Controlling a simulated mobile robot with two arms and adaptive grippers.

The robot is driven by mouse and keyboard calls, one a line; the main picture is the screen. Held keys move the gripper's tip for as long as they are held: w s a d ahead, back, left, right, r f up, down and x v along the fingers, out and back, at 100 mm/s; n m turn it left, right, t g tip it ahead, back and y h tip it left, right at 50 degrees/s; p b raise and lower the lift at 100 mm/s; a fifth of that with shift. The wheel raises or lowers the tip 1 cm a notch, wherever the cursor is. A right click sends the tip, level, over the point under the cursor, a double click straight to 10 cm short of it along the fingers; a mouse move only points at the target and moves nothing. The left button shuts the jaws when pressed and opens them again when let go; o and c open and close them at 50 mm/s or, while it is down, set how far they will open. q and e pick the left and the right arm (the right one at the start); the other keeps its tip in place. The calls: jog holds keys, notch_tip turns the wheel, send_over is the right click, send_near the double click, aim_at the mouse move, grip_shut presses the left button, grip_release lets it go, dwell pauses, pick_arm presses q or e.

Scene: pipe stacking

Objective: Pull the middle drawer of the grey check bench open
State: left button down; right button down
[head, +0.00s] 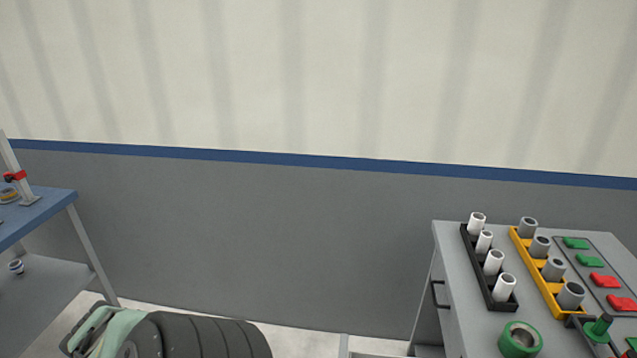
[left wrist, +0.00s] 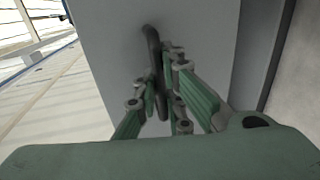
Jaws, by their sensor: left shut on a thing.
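The grey check bench (head: 470,320) stands at the right in the head view. A dark handle (head: 440,294) shows on its left side, with no gripper at it. In the left wrist view, my left gripper (left wrist: 162,88) has its green-grey fingers closed around a dark bar handle (left wrist: 152,42) on a plain grey front (left wrist: 110,40). I cannot tell from these frames which drawer this front belongs to, or how far it stands out. The lower drawers are below the head view. My right gripper is not in view.
On the bench top are a black rack (head: 475,262) with white pipes, a yellow rack (head: 530,268) with grey pipes, a green ring (head: 520,340), and green and red pieces. A blue-topped table (head: 50,205) stands at the left. Floor shows between them.

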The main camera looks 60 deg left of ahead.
pick_arm(q)
jog(key=c, duration=1.8)
grip_release()
jog(key=shift+c, duration=0.2)
jog(key=v, duration=1.2)
